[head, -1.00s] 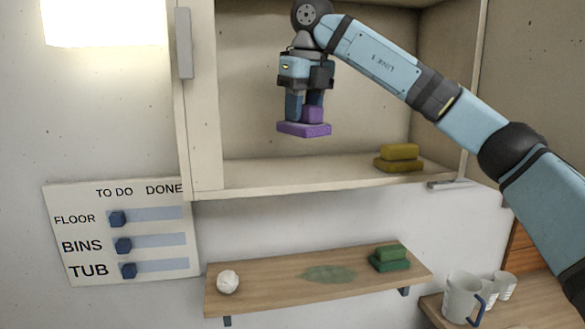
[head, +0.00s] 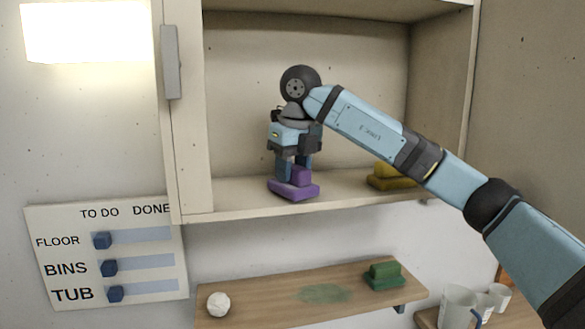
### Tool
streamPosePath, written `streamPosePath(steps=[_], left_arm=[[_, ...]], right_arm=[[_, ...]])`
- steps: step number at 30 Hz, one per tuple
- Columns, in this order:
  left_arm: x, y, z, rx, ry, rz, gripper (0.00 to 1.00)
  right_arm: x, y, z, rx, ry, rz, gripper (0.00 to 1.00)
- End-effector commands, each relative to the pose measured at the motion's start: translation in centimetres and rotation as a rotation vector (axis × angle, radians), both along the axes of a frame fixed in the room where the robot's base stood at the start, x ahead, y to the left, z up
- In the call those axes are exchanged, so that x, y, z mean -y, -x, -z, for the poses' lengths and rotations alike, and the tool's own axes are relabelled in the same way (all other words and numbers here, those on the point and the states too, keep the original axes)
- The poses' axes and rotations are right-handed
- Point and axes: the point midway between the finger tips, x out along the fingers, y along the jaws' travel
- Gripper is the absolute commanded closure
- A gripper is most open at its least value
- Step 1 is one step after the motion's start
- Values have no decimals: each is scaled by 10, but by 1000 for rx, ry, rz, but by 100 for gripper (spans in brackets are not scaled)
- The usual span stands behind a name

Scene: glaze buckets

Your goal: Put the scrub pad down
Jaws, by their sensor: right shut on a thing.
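The purple scrub pad (head: 293,190) has a wide flat base and a raised grip block on top. My right gripper (head: 293,172) points down and is shut on the raised block. The pad is at the front part of the cabinet shelf (head: 240,201), close to its front edge, and looks level. I cannot tell for sure whether its base touches the shelf. My left gripper is not in view.
A yellow scrub pad (head: 381,178) sits on the same shelf to the right, partly behind my arm. Below, a wooden shelf (head: 253,295) holds a white ball (head: 218,304) and a green pad (head: 384,276). Mugs (head: 458,305) stand at lower right. The cabinet shelf's left part is clear.

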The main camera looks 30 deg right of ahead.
Motion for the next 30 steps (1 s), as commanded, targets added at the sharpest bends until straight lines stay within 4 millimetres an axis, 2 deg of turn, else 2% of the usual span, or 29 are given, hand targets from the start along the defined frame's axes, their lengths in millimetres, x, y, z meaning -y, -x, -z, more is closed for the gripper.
streamPosePath(steps=[12, 13, 15, 16, 24, 27, 30], left_arm=[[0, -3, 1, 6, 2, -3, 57], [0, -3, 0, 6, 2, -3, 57], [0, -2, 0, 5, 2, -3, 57], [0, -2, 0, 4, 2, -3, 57], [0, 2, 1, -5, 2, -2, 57], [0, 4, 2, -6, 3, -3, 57], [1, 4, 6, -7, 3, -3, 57]], right_arm=[[0, 0, 8, 0, -1, 0, 83], [0, 0, 7, 0, -1, 0, 57], [0, 0, 6, 0, -1, 0, 41], [0, 0, 6, 0, -1, -1, 39], [0, 0, 5, 0, -1, -1, 39], [0, 0, -1, 2, -1, -1, 39], [0, 2, -15, 3, -2, -1, 39]])
